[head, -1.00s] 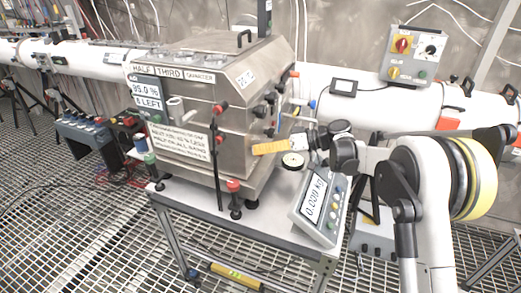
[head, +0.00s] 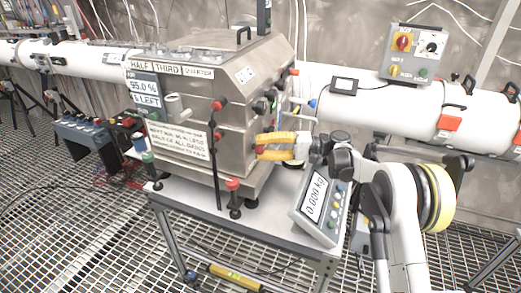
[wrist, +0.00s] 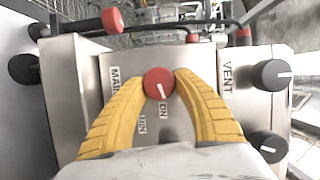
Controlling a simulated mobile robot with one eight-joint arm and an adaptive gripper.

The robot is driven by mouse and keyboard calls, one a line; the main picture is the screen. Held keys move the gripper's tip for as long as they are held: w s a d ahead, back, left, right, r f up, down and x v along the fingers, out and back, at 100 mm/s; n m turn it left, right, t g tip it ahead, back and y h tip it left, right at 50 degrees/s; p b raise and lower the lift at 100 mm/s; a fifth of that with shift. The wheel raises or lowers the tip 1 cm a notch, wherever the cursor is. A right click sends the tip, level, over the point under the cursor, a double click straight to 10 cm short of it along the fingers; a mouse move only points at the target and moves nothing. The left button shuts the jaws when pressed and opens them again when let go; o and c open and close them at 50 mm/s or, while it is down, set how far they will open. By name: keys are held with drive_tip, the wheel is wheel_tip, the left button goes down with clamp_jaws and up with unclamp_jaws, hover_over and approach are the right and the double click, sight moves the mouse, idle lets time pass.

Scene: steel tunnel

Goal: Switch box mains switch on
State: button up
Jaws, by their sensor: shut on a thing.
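In the wrist view a round red knob (wrist: 158,82) sits on a steel panel (wrist: 120,70) beside labels that seem to read MAIN and ON. Its short white mark points down and slightly right in the picture. My gripper (wrist: 160,80) has its two curved yellow fingers shut on the knob, one on each side. In the head view my gripper (head: 262,147) reaches leftward to the right side of the steel box (head: 190,120).
Black knobs (wrist: 270,75) and a VENT label lie right of the fingers, and a red-tipped lever (wrist: 112,20) stands above left. A scale display (head: 318,192) stands on the table below my wrist. A grey control box (head: 415,55) with a red-yellow switch hangs on the wall.

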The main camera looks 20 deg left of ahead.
drive_tip(key=shift+m+y+b, duration=0.4)
drive_tip(key=shift+m+y, duration=0.1)
drive_tip(key=shift+m, duration=1)
drive_tip(key=o, duration=1.2)
drive_tip(key=shift+a, duration=0.1)
drive_tip(key=v, duration=1.2)
drive_tip(key=shift+f, duration=0.2)
drive_tip(key=shift+w, duration=0.1)
